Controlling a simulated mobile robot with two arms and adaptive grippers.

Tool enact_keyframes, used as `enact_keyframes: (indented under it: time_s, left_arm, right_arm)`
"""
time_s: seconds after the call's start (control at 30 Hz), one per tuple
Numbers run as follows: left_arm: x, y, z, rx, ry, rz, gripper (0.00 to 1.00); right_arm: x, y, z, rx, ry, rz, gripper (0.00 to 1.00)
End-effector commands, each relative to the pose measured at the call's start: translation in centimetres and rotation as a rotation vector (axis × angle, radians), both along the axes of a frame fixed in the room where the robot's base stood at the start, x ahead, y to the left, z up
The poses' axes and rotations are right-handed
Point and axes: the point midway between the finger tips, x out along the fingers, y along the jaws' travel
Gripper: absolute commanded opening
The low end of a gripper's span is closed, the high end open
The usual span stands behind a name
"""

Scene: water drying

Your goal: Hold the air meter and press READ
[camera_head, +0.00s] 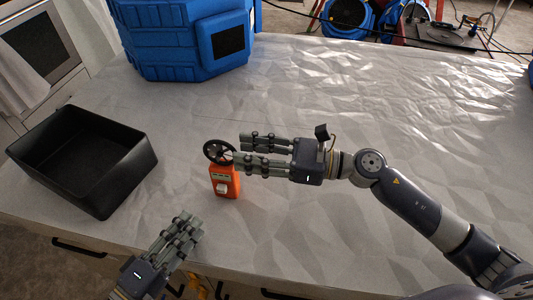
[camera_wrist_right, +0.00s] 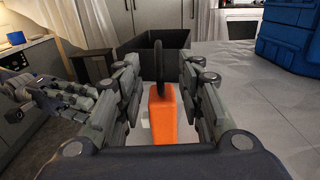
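The air meter (camera_head: 225,182) is a small orange block with a black ring-shaped fan head on top and a pale patch on its front. It stands upright on the grey table; its orange back (camera_wrist_right: 161,115) faces the right wrist view. My right gripper (camera_head: 241,153) is open. Its fingers lie to either side of the meter in the wrist view, with gaps showing beside it. My left gripper (camera_head: 189,222) is empty, in front of and left of the meter, apart from it. It also shows at the left of the wrist view (camera_wrist_right: 75,98). The READ button cannot be made out.
An open black bin (camera_head: 125,178) stands on the table to the left. A large blue ribbed unit (camera_head: 165,50) stands at the back. The table (camera_head: 390,110) is clear behind and to the right of my right arm.

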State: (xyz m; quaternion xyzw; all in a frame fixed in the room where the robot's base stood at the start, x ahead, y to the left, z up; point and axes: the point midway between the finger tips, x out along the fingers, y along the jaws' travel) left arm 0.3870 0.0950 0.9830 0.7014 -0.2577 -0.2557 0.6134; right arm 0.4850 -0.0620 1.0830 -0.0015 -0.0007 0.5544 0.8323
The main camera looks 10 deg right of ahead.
Motion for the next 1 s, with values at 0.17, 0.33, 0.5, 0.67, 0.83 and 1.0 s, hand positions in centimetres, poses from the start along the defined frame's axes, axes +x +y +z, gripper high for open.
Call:
enact_keyframes:
  time_s: [0.17,0.33,0.5,0.67,0.83,1.0]
  left_arm:
    - [0.0,0.0,0.0,0.0,0.0,0.0,0.33]
    - [0.0,0.0,0.0,0.0,0.0,0.0,0.33]
    - [0.0,0.0,0.0,0.0,0.0,0.0,0.33]
    - [0.0,0.0,0.0,0.0,0.0,0.0,0.33]
    - [0.0,0.0,0.0,0.0,0.0,0.0,0.33]
    - [0.0,0.0,0.0,0.0,0.0,0.0,0.33]
  right_arm:
    - [1.2,3.0,0.1,0.003,-0.001,0.001,0.35]
    - [2.1,5.1,0.1,0.004,0.001,0.001,0.35]
    - [2.5,6.0,0.0,0.001,0.003,0.0,0.35]
    - [2.6,6.2,0.0,0.001,0.003,-0.001,0.35]
    - [2.6,6.2,0.0,0.001,0.003,-0.001,0.28]
    - [2.5,6.2,0.0,0.002,0.004,0.0,0.0]
